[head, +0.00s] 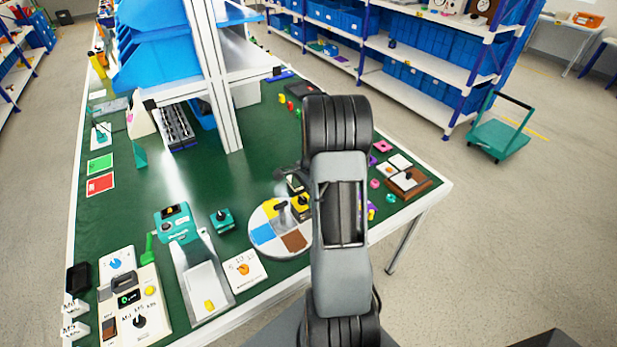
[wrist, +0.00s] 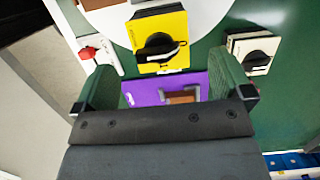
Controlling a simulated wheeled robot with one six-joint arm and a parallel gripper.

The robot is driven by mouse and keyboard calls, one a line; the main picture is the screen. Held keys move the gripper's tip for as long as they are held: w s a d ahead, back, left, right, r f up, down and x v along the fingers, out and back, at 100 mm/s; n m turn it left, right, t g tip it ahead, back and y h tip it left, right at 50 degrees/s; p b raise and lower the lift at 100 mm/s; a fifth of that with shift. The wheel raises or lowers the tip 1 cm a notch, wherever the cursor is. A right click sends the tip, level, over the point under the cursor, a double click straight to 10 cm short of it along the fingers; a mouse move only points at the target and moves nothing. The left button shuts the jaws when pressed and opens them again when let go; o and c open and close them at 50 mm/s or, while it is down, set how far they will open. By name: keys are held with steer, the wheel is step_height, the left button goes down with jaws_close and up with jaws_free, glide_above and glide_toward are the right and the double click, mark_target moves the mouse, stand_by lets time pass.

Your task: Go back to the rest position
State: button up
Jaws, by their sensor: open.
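In the wrist view, a yellow rotary switch (wrist: 160,40) with a black knob (wrist: 160,47) lies just ahead of my gripper (wrist: 163,72). The knob's pale pointer mark is toward the right. My gripper's two green-grey fingers are spread wide, with nothing held between them. In the head view, the yellow switch (head: 302,212) shows at the right edge of the multicoloured disc (head: 268,248), beside my arm. My arm hides most of my gripper and part of the bench there.
A purple plate (wrist: 145,90) lies between the fingers in the wrist view. A white switch (wrist: 252,48) is at right, a red knob (wrist: 87,52) at left. In the head view, the green bench (head: 190,255) carries several switches and a white post (head: 218,95) with blue bins.

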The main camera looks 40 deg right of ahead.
steer(key=v, duration=0.7)
steer(key=shift+r+b, duration=0.3)
steer(key=shift+r, duration=0.05)
steer(key=s+a+r+n+t, duration=0.1)
steer(key=s+a+r+n, duration=0.3)
steer(key=a+n, duration=0.2)
steer(key=s+a+r+n+t+h, duration=0.1)
steer(key=s+a+r+n, duration=0.2)
steer(key=a+n, duration=0.4)
steer(key=s+a+r+n+t+h, duration=0.1)
steer(key=s+a+r+n, duration=0.3)
steer(key=a, duration=0.6)
steer(key=s+n+t, duration=0.1)
steer(key=n, duration=0.1)
steer(key=shift+a+r+n, duration=0.25)
steer(key=shift+r+n, duration=0.05)
steer(key=shift+r, duration=0.05)
